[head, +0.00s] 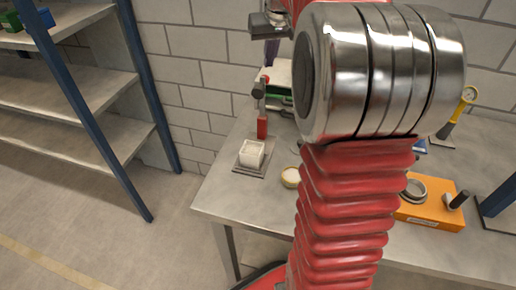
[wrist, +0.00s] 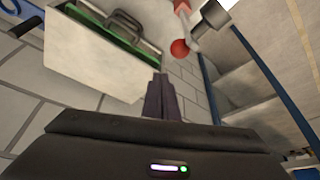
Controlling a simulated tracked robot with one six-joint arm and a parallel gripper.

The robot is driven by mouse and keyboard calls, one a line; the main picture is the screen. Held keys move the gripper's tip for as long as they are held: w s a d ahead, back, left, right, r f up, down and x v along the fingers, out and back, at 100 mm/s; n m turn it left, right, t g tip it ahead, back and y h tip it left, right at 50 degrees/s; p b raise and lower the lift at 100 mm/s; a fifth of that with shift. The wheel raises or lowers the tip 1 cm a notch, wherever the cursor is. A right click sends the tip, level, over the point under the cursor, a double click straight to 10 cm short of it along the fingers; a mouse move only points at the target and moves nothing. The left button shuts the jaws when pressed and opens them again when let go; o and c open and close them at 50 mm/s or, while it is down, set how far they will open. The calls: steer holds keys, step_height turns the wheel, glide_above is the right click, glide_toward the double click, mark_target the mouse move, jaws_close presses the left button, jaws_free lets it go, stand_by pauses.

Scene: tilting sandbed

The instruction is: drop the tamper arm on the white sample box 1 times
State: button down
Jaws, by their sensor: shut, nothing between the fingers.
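The white sample box (head: 251,153) sits on a grey plate on the bench in the head view. The tamper stands just behind it, with a red post (head: 262,127) and a dark arm (head: 259,91) raised above the box. The wrist view shows the tamper's grey head (wrist: 215,14) and a red ball (wrist: 180,48). My gripper (head: 271,62) is at the top of the head view, partly hidden by my arm. Its dark fingers (wrist: 160,97) are shut and empty in the wrist view, apart from the red ball.
A pale holder with green contents (wrist: 110,55) is close to my fingers in the wrist view. A small cream dish (head: 291,177) stands right of the box. An orange device (head: 432,207) and a yellow gauge tool (head: 460,110) are farther right. A shelf rack (head: 75,125) stands left.

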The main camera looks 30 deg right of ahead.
mark_target(264, 77)
steer(key=shift+f, duration=0.15)
steer(key=shift+f, duration=1.55)
steer(key=shift+s+a, duration=0.1)
steer(key=shift+s+a, duration=1.95)
steer(key=shift+a, duration=0.25)
stand_by(0.3)
steer(key=shift+r, duration=4)
steer(key=shift+w, duration=0.1)
